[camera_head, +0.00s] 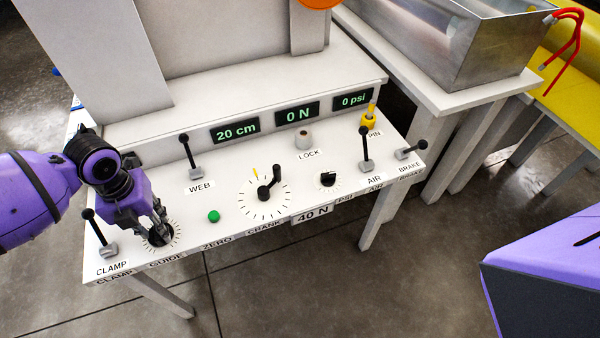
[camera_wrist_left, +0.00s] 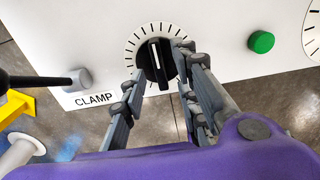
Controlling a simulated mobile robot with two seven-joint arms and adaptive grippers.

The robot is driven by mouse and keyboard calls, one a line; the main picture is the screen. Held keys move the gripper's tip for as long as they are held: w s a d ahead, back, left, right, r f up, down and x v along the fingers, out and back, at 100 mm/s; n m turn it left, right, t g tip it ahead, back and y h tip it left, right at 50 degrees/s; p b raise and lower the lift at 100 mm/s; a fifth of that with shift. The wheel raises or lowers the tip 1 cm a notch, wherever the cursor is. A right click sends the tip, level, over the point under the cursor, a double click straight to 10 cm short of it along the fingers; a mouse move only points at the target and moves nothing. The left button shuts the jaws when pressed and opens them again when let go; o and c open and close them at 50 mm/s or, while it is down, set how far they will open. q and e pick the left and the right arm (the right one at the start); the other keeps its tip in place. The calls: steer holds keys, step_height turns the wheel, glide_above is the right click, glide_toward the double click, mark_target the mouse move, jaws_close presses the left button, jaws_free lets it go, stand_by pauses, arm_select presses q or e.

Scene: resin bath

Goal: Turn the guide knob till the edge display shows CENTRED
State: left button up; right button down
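The guide knob (camera_head: 158,238) is a round black dial above the GUIDE label at the front left of the white panel. In the left wrist view the guide knob (camera_wrist_left: 154,72) has a white line pointing roughly up, within a ring of black ticks. My left gripper (camera_head: 160,231) reaches down over it. In the wrist view the left gripper's fingers (camera_wrist_left: 158,66) stand apart on either side of the knob, close to its rim; I cannot tell whether they press on it. No display reading CENTRED is visible. My right gripper is out of view.
A clamp lever (camera_head: 100,232) stands just left of the knob; a green button (camera_head: 213,216) and a crank (camera_head: 266,186) lie right. A web lever (camera_head: 188,152) rises behind. Displays read 20 cm (camera_head: 235,131), 0 N (camera_head: 297,113) and 0 psi (camera_head: 352,101).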

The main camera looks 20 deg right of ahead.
arm_select(q)
steer(key=shift+f, duration=0.55)
steer(key=shift+c, duration=0.4)
jaws_close()
